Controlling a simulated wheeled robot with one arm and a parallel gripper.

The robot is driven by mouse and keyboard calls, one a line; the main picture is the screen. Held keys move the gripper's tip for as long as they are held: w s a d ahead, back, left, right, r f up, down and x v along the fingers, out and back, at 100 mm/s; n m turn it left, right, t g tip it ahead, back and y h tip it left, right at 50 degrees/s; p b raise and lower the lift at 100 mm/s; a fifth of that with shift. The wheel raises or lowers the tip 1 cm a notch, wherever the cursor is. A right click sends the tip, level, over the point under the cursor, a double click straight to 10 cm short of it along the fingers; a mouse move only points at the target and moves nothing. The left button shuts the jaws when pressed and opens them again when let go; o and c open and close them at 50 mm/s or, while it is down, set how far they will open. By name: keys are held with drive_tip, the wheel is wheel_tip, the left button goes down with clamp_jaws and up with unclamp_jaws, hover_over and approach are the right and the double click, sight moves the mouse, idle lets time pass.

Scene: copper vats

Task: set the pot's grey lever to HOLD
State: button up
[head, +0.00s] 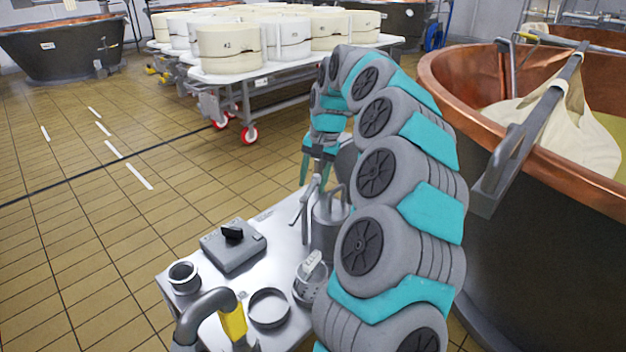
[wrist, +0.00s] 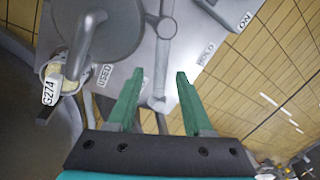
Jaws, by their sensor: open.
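The grey pot (head: 328,218) stands on the steel cart top, partly hidden by my arm; its round lid and handle show in the wrist view (wrist: 105,30). The grey lever (head: 306,205) stands beside it. In the wrist view the lever (wrist: 161,55) runs between my fingers, with a rounded end near the fingertips. The HOLD label (wrist: 206,54) is to the right of the lever, with the ON label (wrist: 245,22) beyond it. My gripper (wrist: 160,76) is open around the lever's line, holding nothing; contact cannot be told. In the head view my gripper (head: 318,165) is above the pot.
A grey box with a black knob (head: 233,245), a metal cup (head: 184,277), a shallow dish (head: 268,308) and a yellow-marked pipe (head: 233,322) are on the cart. A cup tagged G274 (wrist: 55,80) is left of my fingers. A copper vat (head: 470,75) stands close at right.

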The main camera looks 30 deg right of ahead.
clamp_jaws()
idle(0.4)
idle(1.1)
